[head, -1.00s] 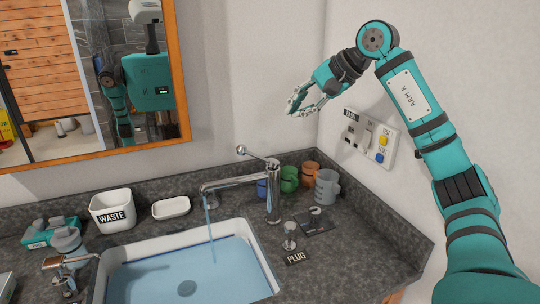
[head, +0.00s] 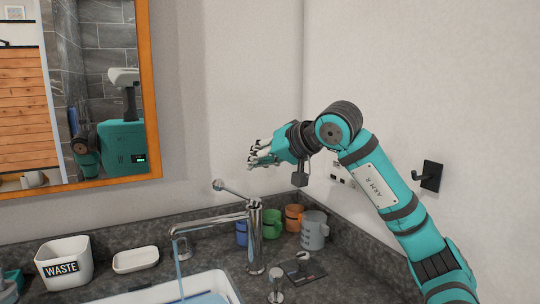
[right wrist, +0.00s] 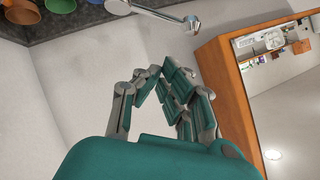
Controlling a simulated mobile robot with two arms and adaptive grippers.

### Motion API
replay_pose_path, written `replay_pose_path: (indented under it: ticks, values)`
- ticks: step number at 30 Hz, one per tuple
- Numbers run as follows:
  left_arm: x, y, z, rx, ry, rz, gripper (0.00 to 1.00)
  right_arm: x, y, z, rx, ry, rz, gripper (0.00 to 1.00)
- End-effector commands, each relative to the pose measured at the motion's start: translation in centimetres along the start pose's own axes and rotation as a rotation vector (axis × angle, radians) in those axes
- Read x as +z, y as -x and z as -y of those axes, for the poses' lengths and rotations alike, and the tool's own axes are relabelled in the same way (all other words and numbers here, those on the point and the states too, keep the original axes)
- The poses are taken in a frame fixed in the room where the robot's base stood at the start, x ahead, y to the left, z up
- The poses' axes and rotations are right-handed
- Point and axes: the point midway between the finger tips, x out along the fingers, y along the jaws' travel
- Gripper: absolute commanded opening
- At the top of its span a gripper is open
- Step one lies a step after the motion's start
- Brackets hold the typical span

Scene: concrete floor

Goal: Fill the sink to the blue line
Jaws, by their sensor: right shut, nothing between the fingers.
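The chrome faucet (head: 254,238) stands behind the sink, its spout reaching left. A thin stream of water (head: 181,275) runs from the spout into the sink. The faucet's lever (head: 235,194) points up and to the left; it also shows in the right wrist view (right wrist: 190,24). The white sink rim (head: 218,281) and a strip of blue water (head: 207,298) show at the bottom edge; the blue line cannot be made out. My right gripper (head: 260,158) is shut and empty, above and right of the lever tip, apart from it. My left gripper is out of view.
A chrome plug (head: 277,286) stands on the dark counter. A waste bin (head: 64,262) and white dish (head: 136,259) stand left. A wood-framed mirror (head: 149,120) hangs on the wall.

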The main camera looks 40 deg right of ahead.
Motion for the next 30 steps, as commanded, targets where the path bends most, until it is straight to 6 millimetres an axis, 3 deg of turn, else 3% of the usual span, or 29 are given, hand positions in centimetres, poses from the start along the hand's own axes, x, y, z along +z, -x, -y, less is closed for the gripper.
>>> replay_pose_path:
  ticks: [3, 9, 30]
  values:
    - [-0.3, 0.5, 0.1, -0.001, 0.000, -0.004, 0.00, 0.0, -2.7, 0.1, -0.001, -0.003, 0.005, 0.00]
    - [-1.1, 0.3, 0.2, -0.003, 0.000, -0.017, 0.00, 1.9, -5.1, 0.0, 0.000, -0.001, 0.005, 0.00]
    - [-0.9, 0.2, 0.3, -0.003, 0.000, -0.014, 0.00, 3.7, -6.7, 0.1, 0.002, 0.000, 0.001, 0.00]
